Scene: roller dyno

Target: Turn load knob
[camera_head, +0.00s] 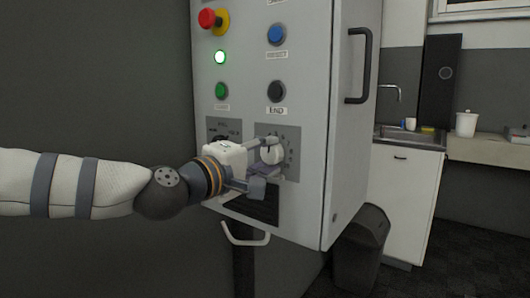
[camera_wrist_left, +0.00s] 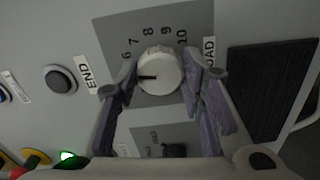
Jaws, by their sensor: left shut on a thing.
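The load knob (camera_head: 271,152) is a round white dial on a grey scale plate, on the front of the control cabinet (camera_head: 305,120). In the left wrist view the knob (camera_wrist_left: 160,72) has a black pointer line that points to the left side of the picture, near the 6. Numbers up to 10 and a partly covered LOAD label (camera_wrist_left: 209,50) show around it. My left gripper (camera_head: 274,158) reaches in from the left and is shut on the knob, one finger on each side. In the wrist view the fingers (camera_wrist_left: 157,85) flank it. My right gripper is not in view.
Above are a red emergency button (camera_head: 207,18), a lit green lamp (camera_head: 220,57), and green, blue and black buttons, the black one (camera_head: 277,91) labelled END. Another dial (camera_wrist_left: 174,150) sits beside the knob. A handle (camera_head: 247,236) juts out below. A bin (camera_head: 361,250) stands right.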

